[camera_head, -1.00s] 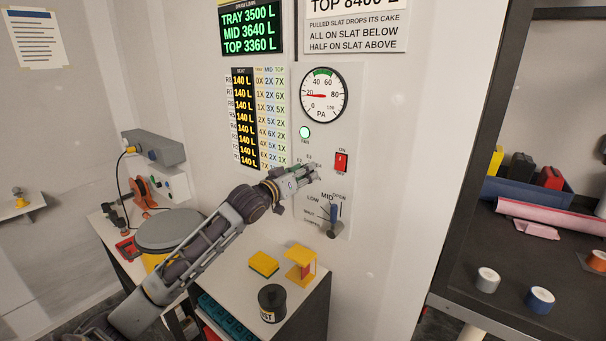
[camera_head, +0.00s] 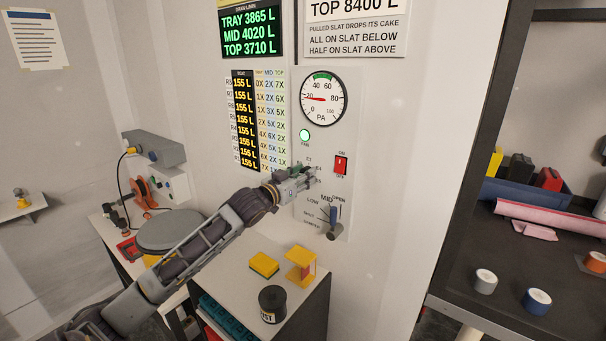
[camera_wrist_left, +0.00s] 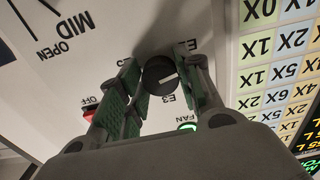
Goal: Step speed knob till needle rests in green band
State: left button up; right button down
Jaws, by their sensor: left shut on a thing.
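The dark round speed knob (camera_wrist_left: 160,75) shows in the left wrist view with a white pointer line; a label reading E3 is beside it. My left gripper (camera_wrist_left: 163,82) has its green-padded fingers on both sides of the knob and is shut on it. In the head view my left gripper (camera_head: 305,182) is at the wall panel and hides the knob. The round PA gauge (camera_head: 323,112) is above. Its red needle (camera_head: 315,98) points left, near 20. The green band (camera_head: 323,76) is at the dial's top, between about 40 and 60. My right gripper is not in view.
A red switch (camera_head: 341,164) is right of the gripper, and a damper lever (camera_head: 334,216) is below it. A green FAN lamp (camera_head: 305,135) is lit. A yellow stand (camera_head: 300,265) and dark jar (camera_head: 272,303) stand on the bench below.

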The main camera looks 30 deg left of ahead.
pick_arm(q)
jog(key=shift+m+p, duration=1.3)
jog(key=shift+m, duration=2.7)
jog(key=o, duration=1)
jog(key=shift+s+a, duration=0.1)
jog(key=shift+s, duration=0.2)
jog(key=shift+s+a, duration=0.2)
jog(key=shift+s, duration=2.65)
jog(key=shift+s+a, duration=0.2)
jog(key=shift+s, duration=2.65)
